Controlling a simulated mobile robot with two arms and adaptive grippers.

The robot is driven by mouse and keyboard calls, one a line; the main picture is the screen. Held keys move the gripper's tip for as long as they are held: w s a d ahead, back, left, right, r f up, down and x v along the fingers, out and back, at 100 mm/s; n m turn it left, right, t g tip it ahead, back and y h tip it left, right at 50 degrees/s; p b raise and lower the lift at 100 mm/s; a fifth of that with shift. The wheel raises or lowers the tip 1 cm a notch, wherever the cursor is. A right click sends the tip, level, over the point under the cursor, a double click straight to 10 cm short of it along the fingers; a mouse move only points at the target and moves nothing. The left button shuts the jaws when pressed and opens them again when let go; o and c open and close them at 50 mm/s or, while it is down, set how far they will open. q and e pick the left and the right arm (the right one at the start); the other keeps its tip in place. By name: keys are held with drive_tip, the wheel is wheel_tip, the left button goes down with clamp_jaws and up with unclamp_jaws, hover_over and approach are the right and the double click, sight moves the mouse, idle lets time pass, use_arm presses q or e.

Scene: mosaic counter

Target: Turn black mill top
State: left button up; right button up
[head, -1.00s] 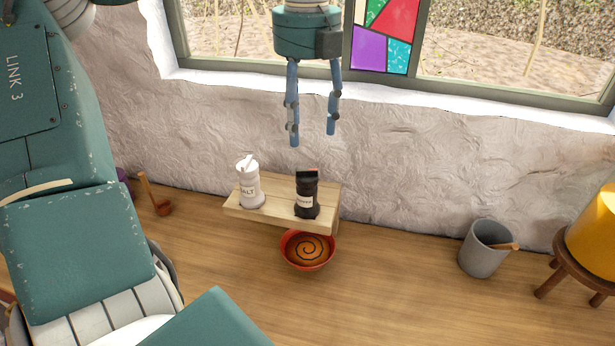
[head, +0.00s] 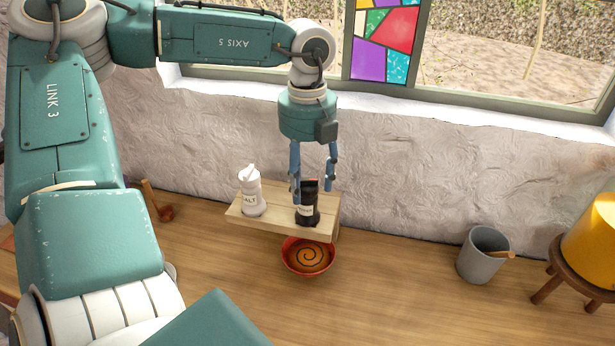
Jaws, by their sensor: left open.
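The black mill (head: 308,214) stands upright on a small wooden shelf (head: 244,222), with a pale label on its side. My left gripper (head: 312,196) points straight down at the mill, open, with its blue fingers apart. One finger overlaps the left edge of the mill in the picture and the other is to the right of its top. I cannot tell whether either finger touches it. A white salt mill (head: 251,194) stands on the same shelf to the left. My right gripper is not in view.
A red bowl (head: 307,257) with a dark spiral inside sits below the shelf. A grey pot (head: 483,256) and a yellow vessel on a wooden stool (head: 566,270) are to the right. The rough wall and window are behind. The counter's middle front is clear.

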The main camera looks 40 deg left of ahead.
use_arm(q)
drive_tip(key=shift+c, duration=0.5)
drive_tip(key=c, duration=1.1)
